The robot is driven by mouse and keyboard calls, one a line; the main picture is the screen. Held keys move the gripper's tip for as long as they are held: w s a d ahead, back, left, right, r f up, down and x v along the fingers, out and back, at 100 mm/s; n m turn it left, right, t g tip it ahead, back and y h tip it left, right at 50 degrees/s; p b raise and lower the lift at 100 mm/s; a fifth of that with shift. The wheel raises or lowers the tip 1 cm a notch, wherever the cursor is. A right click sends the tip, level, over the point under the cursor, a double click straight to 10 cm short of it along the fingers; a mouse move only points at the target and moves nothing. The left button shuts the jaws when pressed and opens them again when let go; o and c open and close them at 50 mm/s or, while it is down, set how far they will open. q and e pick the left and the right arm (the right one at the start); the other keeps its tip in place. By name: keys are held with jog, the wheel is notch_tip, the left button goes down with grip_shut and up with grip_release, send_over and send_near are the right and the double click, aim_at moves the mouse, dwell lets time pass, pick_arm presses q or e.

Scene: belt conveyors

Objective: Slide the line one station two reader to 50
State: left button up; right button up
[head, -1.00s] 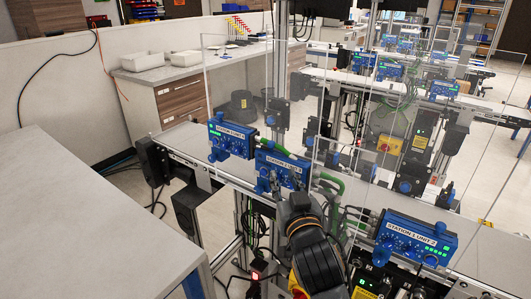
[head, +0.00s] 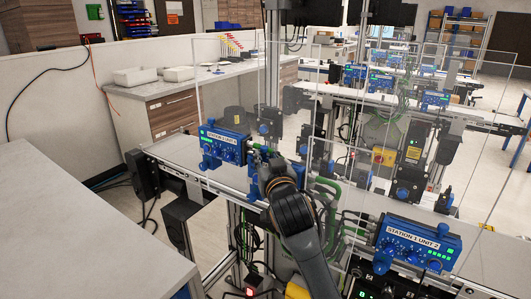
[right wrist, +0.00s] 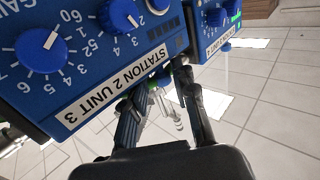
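A blue control unit labelled "STATION 2 UNIT 3" (right wrist: 110,92) fills the upper left of the right wrist view. It has numbered round dials, among them a large blue knob (right wrist: 40,50), and a row of dark slots. In the head view my right gripper (head: 262,160) and arm cover most of this unit. My right gripper (right wrist: 160,80) shows two separated fingers at the unit's lower edge; nothing is clearly held between them, and I cannot tell whether they touch it. My left gripper is not in view. I cannot make out which part is the reader.
Another blue unit (head: 223,145) stands to the left, and the "STATION 1 UNIT 2" unit (head: 415,243) to the right. Clear panels stand around the conveyor (head: 180,155). A grey table (head: 70,220) is at the left. More conveyor units (head: 381,83) stand behind.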

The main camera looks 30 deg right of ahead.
jog(key=shift+w+d, duration=0.2)
jog(key=shift+w, duration=0.3)
grip_shut()
jog(key=shift+f, duration=0.1)
notch_tip(320, 180, down, 3)
jog(key=shift+f+b, duration=0.2)
jog(key=shift+b, duration=0.7)
